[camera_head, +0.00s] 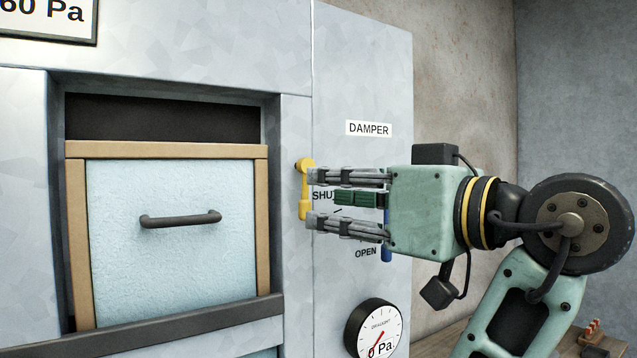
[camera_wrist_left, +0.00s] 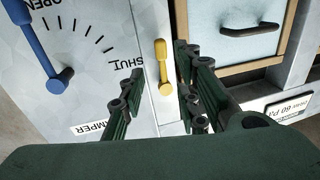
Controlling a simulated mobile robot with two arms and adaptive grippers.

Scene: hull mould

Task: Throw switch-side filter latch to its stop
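A yellow latch (camera_head: 305,192) is mounted on the grey upright right of the filter opening. Its round end is at the top and its arm hangs straight down. My left gripper (camera_head: 313,198) is open, with its fingertips close to the latch, one higher and one lower. In the left wrist view, the latch (camera_wrist_left: 162,65) shows in the gap between the spread fingers. I cannot tell if either finger touches it. The filter (camera_head: 150,260) is a pale blue panel in a tan frame with a dark handle (camera_head: 180,219). My right gripper is not in view.
Right of the latch is the damper panel (camera_head: 350,60) with SHUT and OPEN marks. Its blue lever (camera_wrist_left: 42,45) shows in the left wrist view and is mostly behind my gripper in the head view. A round draught gauge (camera_head: 375,328) is below. A dark ledge (camera_head: 180,322) crosses the filter's foot.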

